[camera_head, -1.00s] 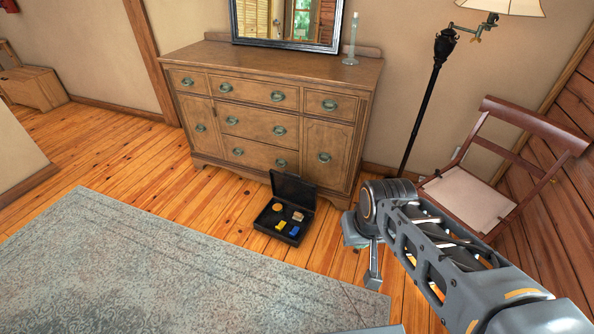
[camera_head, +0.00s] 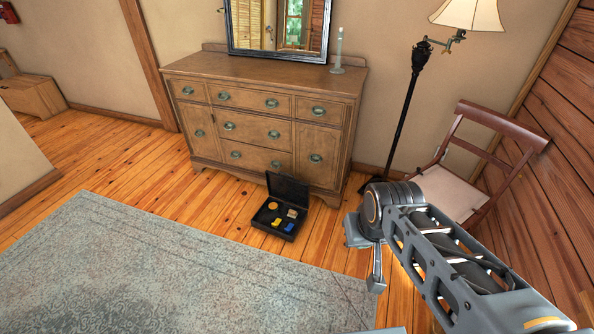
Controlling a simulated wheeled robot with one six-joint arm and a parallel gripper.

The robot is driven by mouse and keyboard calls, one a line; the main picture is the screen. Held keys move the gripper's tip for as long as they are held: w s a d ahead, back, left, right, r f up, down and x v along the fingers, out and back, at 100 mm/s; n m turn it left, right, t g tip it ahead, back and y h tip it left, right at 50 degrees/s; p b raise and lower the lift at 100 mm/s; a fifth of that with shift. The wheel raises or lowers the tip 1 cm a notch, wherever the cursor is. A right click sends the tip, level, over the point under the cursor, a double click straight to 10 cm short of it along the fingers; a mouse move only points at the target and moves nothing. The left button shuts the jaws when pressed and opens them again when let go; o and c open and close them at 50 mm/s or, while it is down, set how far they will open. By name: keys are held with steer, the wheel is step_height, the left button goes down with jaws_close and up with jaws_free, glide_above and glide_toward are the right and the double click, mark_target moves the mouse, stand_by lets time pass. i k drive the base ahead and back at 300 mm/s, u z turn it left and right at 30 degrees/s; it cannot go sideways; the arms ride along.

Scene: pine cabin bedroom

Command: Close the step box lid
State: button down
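The step box (camera_head: 264,227) is a small black box on the wooden floor, in front of the dresser and by the rug's far edge. Its lid (camera_head: 288,188) stands up open at the back. Inside lie several small items, among them a yellow one, a blue one, a tan one and a round orange one. My gripper (camera_head: 365,268) is to the right of the box and apart from it, nearer to the camera. I see parts of its fingers, but whether they are open or shut is unclear.
A wooden dresser (camera_head: 270,133) stands just behind the box. A grey rug (camera_head: 180,265) covers the floor in front. A chair (camera_head: 450,190) and a floor lamp (camera_head: 405,110) stand to the right. Bare floor (camera_head: 150,170) lies to the left.

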mark_target(295, 191)
steer(key=z, duration=0.65)
steer(key=i, duration=2)
steer(key=u, duration=1.05)
steer(key=i, duration=0.7)
steer(key=u, duration=0.6)
